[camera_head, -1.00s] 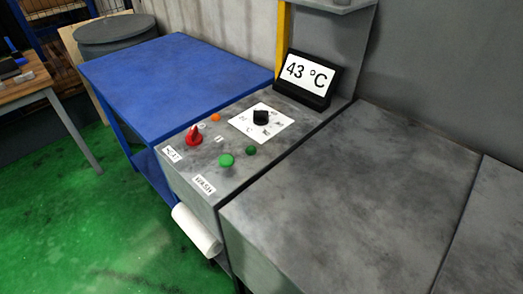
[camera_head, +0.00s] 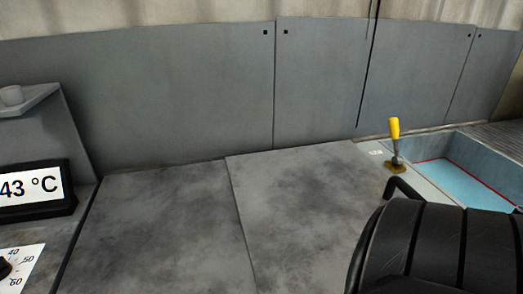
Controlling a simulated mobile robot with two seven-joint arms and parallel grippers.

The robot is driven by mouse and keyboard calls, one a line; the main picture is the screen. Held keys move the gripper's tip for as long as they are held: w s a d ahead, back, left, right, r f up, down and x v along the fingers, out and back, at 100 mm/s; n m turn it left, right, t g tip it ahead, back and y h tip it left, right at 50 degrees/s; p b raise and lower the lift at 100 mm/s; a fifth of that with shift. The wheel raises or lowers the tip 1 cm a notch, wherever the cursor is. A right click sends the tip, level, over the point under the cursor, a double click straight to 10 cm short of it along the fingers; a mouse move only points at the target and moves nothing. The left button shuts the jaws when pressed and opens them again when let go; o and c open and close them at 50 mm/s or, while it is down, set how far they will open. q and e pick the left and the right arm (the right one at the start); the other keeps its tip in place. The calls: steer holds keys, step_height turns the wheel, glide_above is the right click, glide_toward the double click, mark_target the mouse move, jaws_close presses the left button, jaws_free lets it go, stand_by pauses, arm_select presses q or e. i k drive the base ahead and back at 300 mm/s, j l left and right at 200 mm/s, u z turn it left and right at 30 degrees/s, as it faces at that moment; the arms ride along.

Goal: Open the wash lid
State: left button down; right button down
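The wash unit's top shows as flat grey panels. A left panel (camera_head: 150,232) and a right panel (camera_head: 295,205) lie level and meet at a thin seam. I cannot tell from the view which of them is the wash lid, and no gap shows under either. A black curved bar (camera_head: 403,187), like a handle, stands near the right panel's right edge. Its lower end is hidden by a large black ribbed shape at the lower right, which I cannot identify for certain. Neither gripper can be made out.
A yellow-handled lever (camera_head: 394,137) stands upright behind the bar. A blue basin (camera_head: 468,170) with a red line lies to its right. At the left are a 43 °C display (camera_head: 32,190) and a dial (camera_head: 5,266). A grey wall (camera_head: 180,95) closes the back.

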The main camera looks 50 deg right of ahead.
mark_target(304, 211)
steer(key=z, duration=2.45)
